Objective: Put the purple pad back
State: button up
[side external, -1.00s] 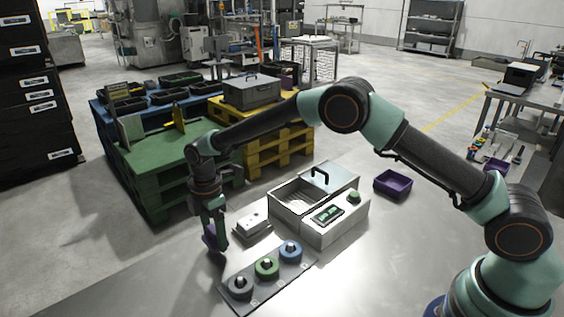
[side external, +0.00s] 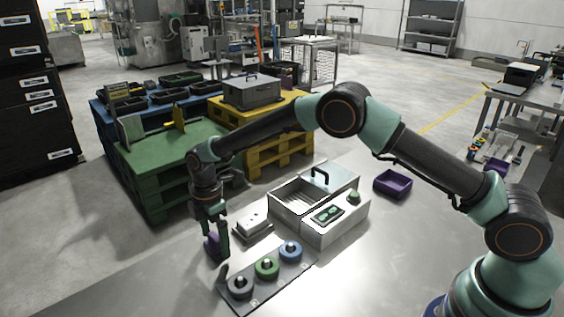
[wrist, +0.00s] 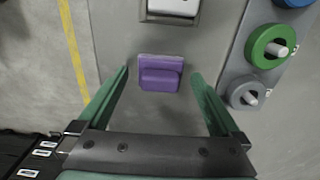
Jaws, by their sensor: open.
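The purple pad (side external: 211,246) is at the left end of the grey bench, beside the grey holder with the white block. In the wrist view the pad (wrist: 160,73) shows as a purple block with a raised ridge. My gripper (side external: 216,248) is low over the pad and open. In the wrist view its two green fingers (wrist: 160,75) stand either side of the pad, with a visible gap on both sides. Part of the pad is hidden behind a finger in the side view. I cannot tell its exact height over the bench.
A plate with grey, green and blue rings on pegs (side external: 266,268) lies close to my gripper's right. The holder with the white block (side external: 253,223) stands behind. A white open box with a control panel (side external: 320,215) and a purple tray (side external: 393,183) stand further right.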

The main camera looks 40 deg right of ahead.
aim_at(214, 236)
jog(key=s+d+r+m+t, duration=0.1)
jog(key=d+r+m, duration=0.15)
jog(key=r, duration=0.75)
jog(key=s+d+r+m, duration=0.2)
jog(key=d+r, duration=0.2)
jog(key=r, duration=0.6)
jog(key=s+d+r+m+t, duration=0.1)
jog(key=s+d+m+t, duration=0.1)
jog(key=s+d+m, duration=0.4)
jog(key=s+d+r+m+t, duration=0.2)
jog(key=s+d+m, duration=0.5)
jog(key=s, duration=0.6)
jog(key=shift+s+r+t, duration=0.25)
jog(key=shift+r+t, duration=0.05)
